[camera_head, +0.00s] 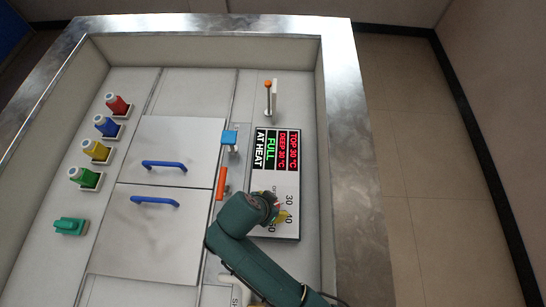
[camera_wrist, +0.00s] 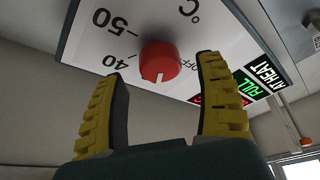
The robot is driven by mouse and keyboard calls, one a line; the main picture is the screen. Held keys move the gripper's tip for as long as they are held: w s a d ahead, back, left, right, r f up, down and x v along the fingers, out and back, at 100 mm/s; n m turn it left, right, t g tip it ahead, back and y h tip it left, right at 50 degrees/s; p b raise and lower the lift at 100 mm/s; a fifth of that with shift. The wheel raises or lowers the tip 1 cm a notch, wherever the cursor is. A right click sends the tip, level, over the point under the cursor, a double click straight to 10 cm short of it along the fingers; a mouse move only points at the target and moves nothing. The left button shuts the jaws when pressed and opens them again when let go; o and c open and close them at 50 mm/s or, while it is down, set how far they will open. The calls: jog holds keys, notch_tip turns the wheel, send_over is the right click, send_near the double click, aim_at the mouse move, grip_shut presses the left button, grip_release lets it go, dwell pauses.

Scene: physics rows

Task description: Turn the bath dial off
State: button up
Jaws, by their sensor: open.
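The bath dial is a red round knob (camera_wrist: 160,62) on a white panel (camera_wrist: 78,40), seen between my fingers in the wrist view. A pale mark on its face points toward the bottom of that view. The labels 50, 40, OFF and °C are printed around it; some of the scale is hidden. My gripper (camera_wrist: 163,78) is open, with one yellow-padded finger on each side of the knob in the picture. No contact is clear. In the head view, my gripper (camera_head: 278,214) is over the panel's lower part and mostly hides the dial.
The panel's display (camera_head: 273,150) reads FULL, AT HEAT, TOP 30 °C and DEEP 30 °C. An orange lever (camera_head: 221,183) and a blue-topped fitting (camera_head: 229,138) stand left of the panel. An orange-tipped lever (camera_head: 268,98) stands above it. Two lids with blue handles (camera_head: 164,164) lie further left.

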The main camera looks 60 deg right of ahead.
jog(key=shift+x, duration=1.2)
jog(key=c, duration=1.2)
